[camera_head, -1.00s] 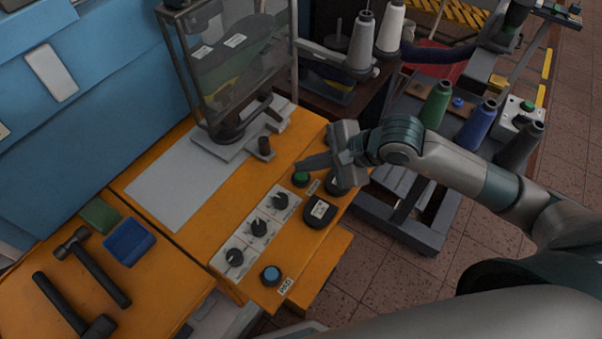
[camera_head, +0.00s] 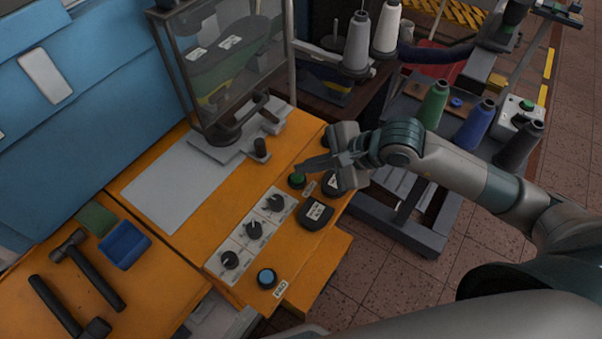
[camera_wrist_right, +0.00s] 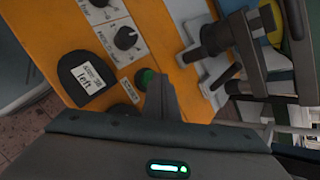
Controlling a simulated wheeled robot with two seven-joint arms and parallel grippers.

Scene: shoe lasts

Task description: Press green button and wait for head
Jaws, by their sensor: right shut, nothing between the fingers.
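The green button (camera_head: 297,180) is on the orange machine top (camera_head: 200,222), near its right edge. It also shows in the right wrist view (camera_wrist_right: 147,78), right beside the fingertips. My right gripper (camera_head: 300,167) is shut and empty, with its fingertips just over or at the button; I cannot tell whether they touch it. It also shows in the right wrist view (camera_wrist_right: 160,85). The head behind the clear guard (camera_head: 235,70) is dark green and black and sits above a clamp base (camera_head: 222,148). My left gripper is out of view.
Three black knobs on a white panel (camera_head: 240,250) and a blue button (camera_head: 267,278) lie nearer the front. Dark round labelled pieces (camera_head: 316,213) sit beside the green button. Hammers (camera_head: 95,275) and a blue tray (camera_head: 125,245) are at left. A cart with thread cones (camera_head: 434,104) stands at right.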

